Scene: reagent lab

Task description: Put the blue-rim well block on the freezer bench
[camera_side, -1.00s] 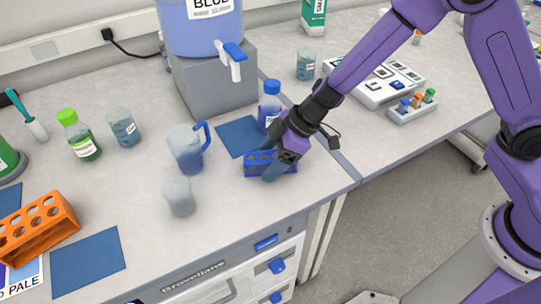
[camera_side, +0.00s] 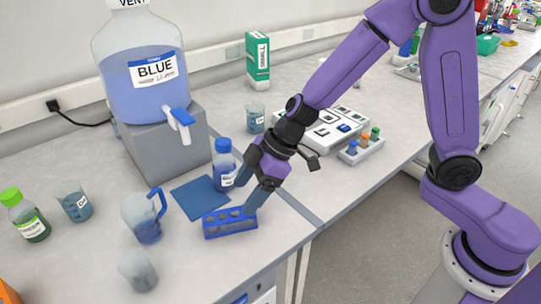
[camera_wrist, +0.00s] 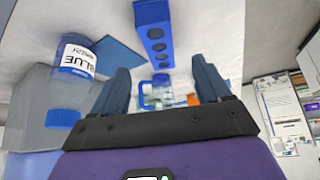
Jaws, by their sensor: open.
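No white block with a blue rim is clearly made out, and I cannot tell which surface is the freezer bench. A blue block with a row of round holes (camera_side: 230,222) lies near the front edge of the grey bench (camera_side: 190,270). My gripper (camera_side: 252,203) is just above its right end in the side view. In the wrist view, my gripper (camera_wrist: 163,78) is open with nothing between its fingers, and the blue block (camera_wrist: 153,35) shows beyond the fingertips.
A blue mat (camera_side: 199,197) and blue-capped bottle (camera_side: 224,165) stand close behind the block. A jug (camera_side: 143,218), a beaker (camera_side: 138,270) and a large BLUE carboy (camera_side: 140,75) are to the left. A small rack with coloured caps (camera_side: 362,148) is at the right.

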